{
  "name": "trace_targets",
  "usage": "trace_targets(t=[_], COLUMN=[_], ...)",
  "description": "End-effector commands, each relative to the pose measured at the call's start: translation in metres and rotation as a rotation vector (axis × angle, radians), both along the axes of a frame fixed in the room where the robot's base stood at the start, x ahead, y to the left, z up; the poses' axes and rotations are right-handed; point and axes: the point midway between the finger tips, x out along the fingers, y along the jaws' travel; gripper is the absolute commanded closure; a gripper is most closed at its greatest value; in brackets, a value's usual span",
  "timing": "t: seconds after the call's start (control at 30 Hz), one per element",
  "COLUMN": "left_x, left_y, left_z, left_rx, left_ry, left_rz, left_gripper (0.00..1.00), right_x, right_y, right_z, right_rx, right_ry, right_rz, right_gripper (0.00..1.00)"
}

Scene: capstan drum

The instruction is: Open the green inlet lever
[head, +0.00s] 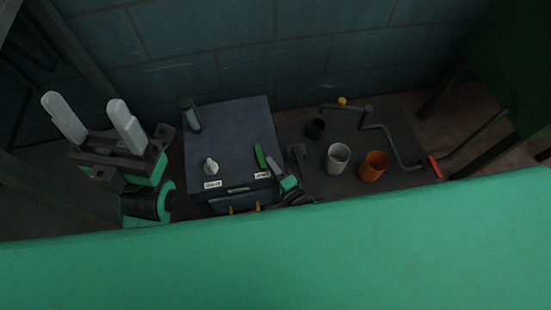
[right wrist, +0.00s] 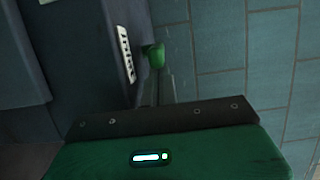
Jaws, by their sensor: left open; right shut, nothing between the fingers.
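The green inlet lever (head: 260,157) stands at the right front of a dark grey box (head: 228,125), beside a small white label (head: 262,176). In the right wrist view the green lever (right wrist: 156,55) shows its rounded end, just beyond my gripper body. My right gripper (head: 272,162) is shut and empty, with its fingertips close to the lever's right side. I cannot tell whether they touch it. My left gripper (head: 82,101) is open and empty, raised left of the box, fingers pointing up and away.
The box also carries a white knob (head: 210,166) and a dark cylinder (head: 190,115). A wall is behind.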

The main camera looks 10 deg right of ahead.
Motion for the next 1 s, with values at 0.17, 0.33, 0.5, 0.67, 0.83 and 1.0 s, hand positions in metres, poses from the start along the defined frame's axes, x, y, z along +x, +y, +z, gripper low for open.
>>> trace_targets(t=[0.17,0.33,0.5,0.67,0.83,1.0], left_x=[0.0,-0.0005,-0.0006,-0.0005,-0.0003,-0.0001], left_y=[-0.0001,-0.0001,-0.0001,-0.0001,-0.0001,0.0001], left_z=[-0.0006,-0.0019,-0.0021,-0.0023,-0.0023,-0.0019], left_rx=[0.001,0.002,0.002,0.003,0.003,0.003], left_ry=[0.01,0.015,0.015,0.016,0.016,0.016], left_rz=[-0.001,0.0,-0.001,-0.001,0.0,0.0], left_gripper=[0.36,0.36,0.36,0.36,0.36,0.36], right_x=[-0.0015,-0.0026,-0.003,-0.0031,-0.0031,-0.0015], right_y=[0.003,0.005,0.0057,0.0059,0.0061,0.0038], right_z=[0.0007,0.0003,0.0001,0.0001,0.0001,0.0001], right_rx=[-0.002,-0.001,-0.001,-0.001,-0.001,-0.001], right_ry=[-0.001,-0.001,-0.001,-0.001,-0.001,-0.002], right_rz=[0.002,0.003,0.004,0.004,0.005,0.004], right_gripper=[1.0,1.0,1.0,1.0,1.0,1.0])
